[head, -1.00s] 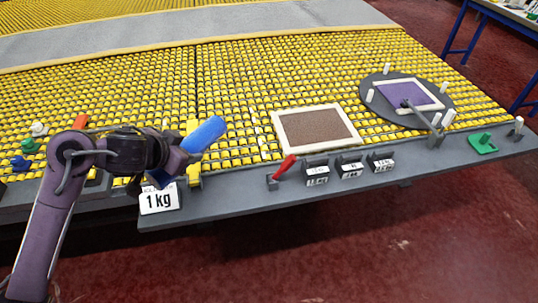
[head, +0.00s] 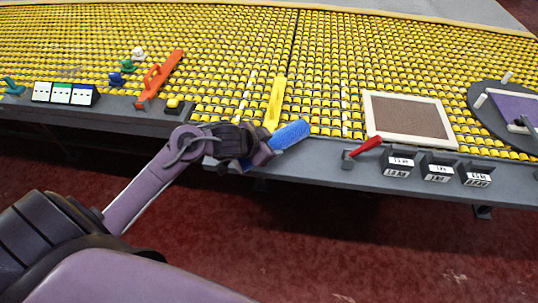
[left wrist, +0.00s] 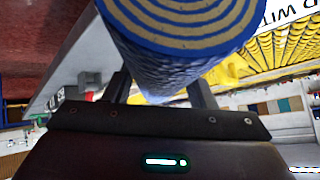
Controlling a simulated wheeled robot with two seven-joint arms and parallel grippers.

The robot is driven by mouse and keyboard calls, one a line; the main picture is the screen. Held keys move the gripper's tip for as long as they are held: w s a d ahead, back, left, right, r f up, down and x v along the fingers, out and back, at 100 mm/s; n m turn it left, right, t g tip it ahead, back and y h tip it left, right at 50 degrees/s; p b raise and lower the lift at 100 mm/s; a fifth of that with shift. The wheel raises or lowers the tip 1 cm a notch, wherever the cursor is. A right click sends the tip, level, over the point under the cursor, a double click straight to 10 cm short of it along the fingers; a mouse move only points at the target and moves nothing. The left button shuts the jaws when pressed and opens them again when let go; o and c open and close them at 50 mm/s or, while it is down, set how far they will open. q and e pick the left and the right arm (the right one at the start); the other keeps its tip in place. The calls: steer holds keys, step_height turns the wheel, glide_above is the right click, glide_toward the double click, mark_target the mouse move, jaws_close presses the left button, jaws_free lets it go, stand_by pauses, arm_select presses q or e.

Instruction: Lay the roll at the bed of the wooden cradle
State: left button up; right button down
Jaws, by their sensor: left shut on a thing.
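A blue roll (head: 291,134) is held in my left gripper (head: 255,147) at the front edge of the long table, just in front of a yellow bar. It points to the right and slightly up in the head view. In the left wrist view the roll (left wrist: 182,65) sits between the two fingers, its near end showing a blue and tan spiral. My left gripper is shut on it. Whether the roll touches the table edge is unclear. I cannot make out a wooden cradle in either view. My right gripper is not in view.
The table has yellow rollers (head: 215,60) and a grey front ledge (head: 320,158). A yellow bar (head: 275,103), an orange tool (head: 163,78), a red lever (head: 365,147), labelled boxes (head: 438,168) and a framed brown panel (head: 408,117) stand along it. Red floor lies in front.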

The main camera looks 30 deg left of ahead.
arm_select(q)
steer(key=shift+f+b, duration=0.35)
steer(key=shift+f, duration=1.5)
steer(key=o, duration=1)
steer(key=shift+f, duration=0.15)
